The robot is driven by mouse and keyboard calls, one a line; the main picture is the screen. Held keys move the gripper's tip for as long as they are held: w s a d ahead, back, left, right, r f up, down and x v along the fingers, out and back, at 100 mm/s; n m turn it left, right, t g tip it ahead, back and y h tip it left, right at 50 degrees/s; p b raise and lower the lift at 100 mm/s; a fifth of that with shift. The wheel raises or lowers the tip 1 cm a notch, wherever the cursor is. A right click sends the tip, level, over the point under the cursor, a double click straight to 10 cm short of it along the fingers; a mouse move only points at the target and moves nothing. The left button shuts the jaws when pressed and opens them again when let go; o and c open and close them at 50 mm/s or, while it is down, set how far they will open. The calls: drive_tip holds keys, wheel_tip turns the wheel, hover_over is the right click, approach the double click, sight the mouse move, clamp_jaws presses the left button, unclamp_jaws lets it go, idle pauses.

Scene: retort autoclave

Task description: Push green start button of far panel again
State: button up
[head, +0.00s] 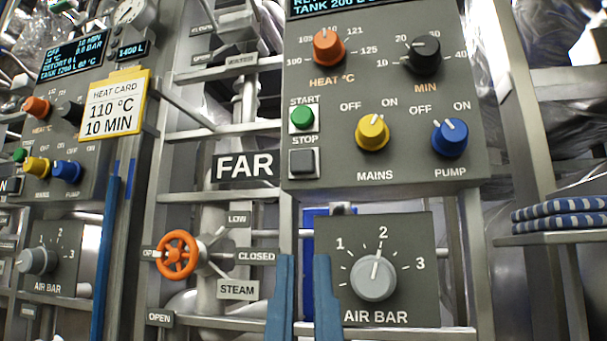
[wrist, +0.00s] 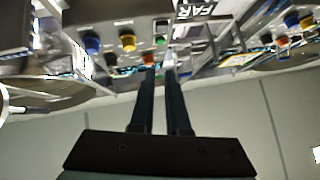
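The far panel (head: 385,175) is the grey panel on the right in the head view, beside the FAR sign (head: 245,167). Its green start button (head: 302,118) sits at the panel's left edge, above the dark stop button (head: 303,162). In the wrist view the scene is upside down, and the green button (wrist: 160,41) shows small beyond the fingertips. My gripper (head: 303,262) has two blue fingers, upright and parallel, with a gap between them and nothing in it. In the head view its tips appear below the stop button, left of the air bar dial. I see no contact with the button.
The far panel carries an orange heat knob (head: 329,47), black minutes knob (head: 425,55), yellow mains knob (head: 373,133) and blue pump knob (head: 450,137). An air bar dial (head: 373,278) is below. An orange valve wheel (head: 177,255) and another panel (head: 60,130) are left.

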clamp_jaws()
idle(1.4)
